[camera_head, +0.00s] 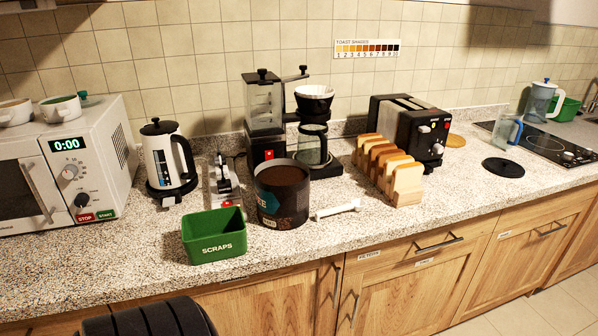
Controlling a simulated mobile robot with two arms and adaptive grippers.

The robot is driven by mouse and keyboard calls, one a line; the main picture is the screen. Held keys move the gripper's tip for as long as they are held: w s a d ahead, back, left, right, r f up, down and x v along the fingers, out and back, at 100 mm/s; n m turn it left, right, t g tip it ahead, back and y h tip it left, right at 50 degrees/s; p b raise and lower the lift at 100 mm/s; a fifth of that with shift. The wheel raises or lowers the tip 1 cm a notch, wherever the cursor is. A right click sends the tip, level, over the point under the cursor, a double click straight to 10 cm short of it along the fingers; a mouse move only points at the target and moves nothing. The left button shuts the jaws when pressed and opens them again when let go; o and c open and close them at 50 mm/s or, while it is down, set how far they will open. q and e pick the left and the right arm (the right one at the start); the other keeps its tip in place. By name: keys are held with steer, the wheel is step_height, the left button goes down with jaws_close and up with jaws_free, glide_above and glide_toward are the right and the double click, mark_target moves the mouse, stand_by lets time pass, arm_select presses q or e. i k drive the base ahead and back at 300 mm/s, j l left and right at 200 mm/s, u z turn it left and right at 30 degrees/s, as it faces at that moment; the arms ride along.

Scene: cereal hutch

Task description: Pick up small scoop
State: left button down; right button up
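A small white scoop (338,209) lies on the speckled countertop (380,235), near its front edge. It is just right of an open dark canister (283,205) filled with brown ground coffee. The scoop's handle and small end are both visible, and nothing covers it.
A green SCRAPS bin (214,236) stands left of the canister. A toast rack (388,170) with bread slices and a black toaster (410,132) stand to the right. Behind are a grinder (265,112), coffee maker (314,135) and kettle (168,158).

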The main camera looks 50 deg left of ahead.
mark_target(357, 204)
steer(key=u, duration=1.4)
